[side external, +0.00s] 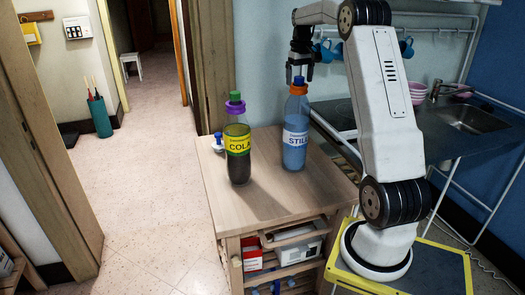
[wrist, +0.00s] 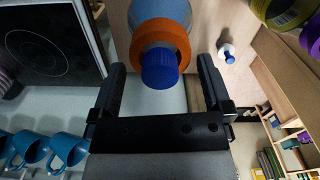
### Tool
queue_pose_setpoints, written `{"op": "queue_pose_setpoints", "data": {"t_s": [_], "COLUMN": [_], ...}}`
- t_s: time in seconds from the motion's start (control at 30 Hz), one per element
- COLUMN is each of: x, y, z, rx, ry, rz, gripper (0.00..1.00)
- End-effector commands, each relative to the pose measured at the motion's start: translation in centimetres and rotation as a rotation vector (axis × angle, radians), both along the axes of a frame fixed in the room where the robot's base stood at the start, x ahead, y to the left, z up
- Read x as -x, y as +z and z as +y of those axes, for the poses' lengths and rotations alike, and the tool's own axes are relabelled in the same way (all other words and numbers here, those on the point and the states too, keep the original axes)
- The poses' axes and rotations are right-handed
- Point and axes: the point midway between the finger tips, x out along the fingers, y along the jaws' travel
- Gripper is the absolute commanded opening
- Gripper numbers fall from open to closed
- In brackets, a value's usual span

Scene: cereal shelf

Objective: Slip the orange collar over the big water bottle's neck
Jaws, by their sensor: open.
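The big water bottle (side external: 295,140), blue with a white STILL label, stands upright on the wooden cart. Its blue cap (side external: 298,80) also shows in the wrist view (wrist: 160,72). The orange collar (side external: 298,90) sits around the bottle's neck, just below the cap; in the wrist view the collar (wrist: 172,38) rings the neck beneath the cap. My gripper (side external: 300,72) is above the bottle, pointing down. In the wrist view my gripper (wrist: 160,63) has its fingers spread either side of the cap, with gaps showing, holding nothing.
A cola bottle (side external: 238,160) with a purple collar and green cap stands left of the water bottle. A small white blue-capped item (side external: 218,142) sits at the cart's left edge. The front of the wooden cart top (side external: 270,205) is clear. Blue mugs (side external: 325,50) hang behind.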

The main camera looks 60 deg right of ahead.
Motion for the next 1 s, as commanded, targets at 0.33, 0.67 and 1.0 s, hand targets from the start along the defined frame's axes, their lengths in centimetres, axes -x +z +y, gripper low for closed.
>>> {"op": "queue_pose_setpoints", "data": {"t_s": [0.33, 0.67, 1.0], "x": [0.0, 0.0, -0.1], "y": [4.3, 5.3, 5.3], "z": [0.0, 0.0, 0.1], "rx": [0.001, 0.000, -0.001], "ry": [0.000, 0.000, 0.000], "rz": [-0.002, 0.000, -0.001], "gripper": [1.00, 1.00, 1.00]}}
